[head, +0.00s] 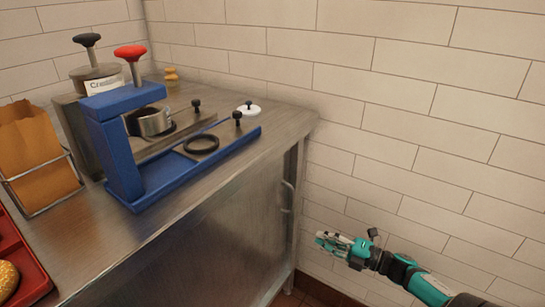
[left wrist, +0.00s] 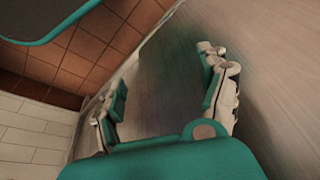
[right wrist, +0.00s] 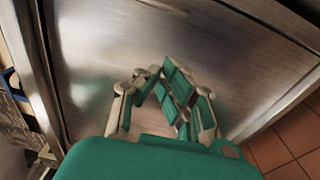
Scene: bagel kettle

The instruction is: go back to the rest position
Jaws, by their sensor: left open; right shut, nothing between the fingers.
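My right gripper (head: 341,245) hangs at the lower right of the head view, beside the end of the steel counter and in front of the tiled wall. It also shows in the right wrist view (right wrist: 165,85), shut and empty, facing a steel panel of the counter. My left gripper (left wrist: 165,85) shows only in the left wrist view. Its fingers are spread wide with nothing between them, and a smooth grey surface lies beyond. The left arm is outside the head view.
The steel counter (head: 235,180) holds a blue press (head: 112,150) with a red knob, a steel canister (head: 97,75) with a black knob, a paper bag (head: 35,150) in a wire rack and a red tray (head: 28,280) with a bagel (head: 8,278). Tiled wall (head: 420,120) stands behind.

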